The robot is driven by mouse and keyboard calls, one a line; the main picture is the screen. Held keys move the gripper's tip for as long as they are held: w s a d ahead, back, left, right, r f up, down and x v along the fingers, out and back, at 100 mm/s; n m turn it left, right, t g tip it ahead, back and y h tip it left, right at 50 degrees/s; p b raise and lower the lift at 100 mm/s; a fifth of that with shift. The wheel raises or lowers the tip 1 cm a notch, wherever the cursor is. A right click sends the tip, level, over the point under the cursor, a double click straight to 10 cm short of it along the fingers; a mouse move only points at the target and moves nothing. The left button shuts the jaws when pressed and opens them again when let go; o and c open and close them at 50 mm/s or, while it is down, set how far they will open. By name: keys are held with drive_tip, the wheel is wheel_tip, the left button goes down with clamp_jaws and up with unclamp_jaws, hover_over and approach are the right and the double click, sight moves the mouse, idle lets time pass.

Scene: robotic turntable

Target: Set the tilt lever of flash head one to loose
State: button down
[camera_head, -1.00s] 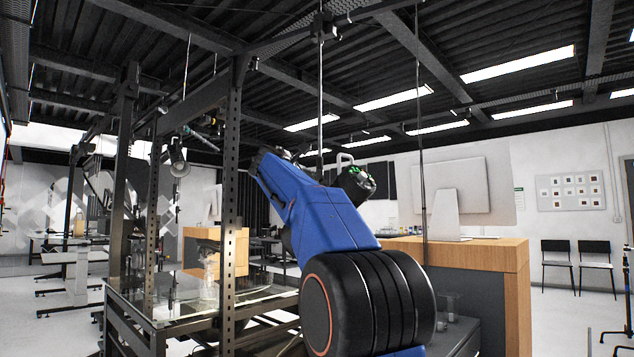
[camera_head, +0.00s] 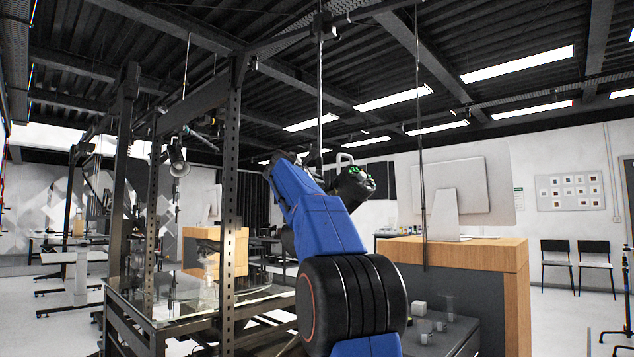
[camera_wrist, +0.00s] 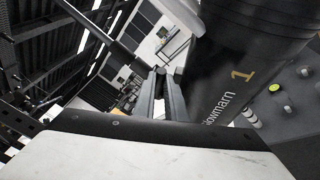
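In the wrist view a large black cylinder marked with a yellow 1 (camera_wrist: 235,50), apparently flash head one, fills the upper right. Pale lettering runs along it. I cannot make out the tilt lever in either view. In the head view my blue arm stands in the middle, and my gripper's fingers cannot be made out there.
A grey panel with a yellow-green round button (camera_wrist: 275,88) lies right of the cylinder. In the head view a dark metal frame post (camera_head: 229,200) and a glass-topped table (camera_head: 185,307) stand left of my arm. A wooden-sided counter (camera_head: 515,290) stands right, with small vessels beside it.

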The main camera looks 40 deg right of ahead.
drive_tip(key=shift+f, duration=0.1)
drive_tip(key=shift+s+f+m+h, duration=0.25)
drive_tip(key=shift+f+m+h, duration=0.5)
drive_tip(key=shift+m, duration=0.75)
drive_tip(key=c, duration=1.8)
unclamp_jaws()
drive_tip(key=shift+r, duration=0.1)
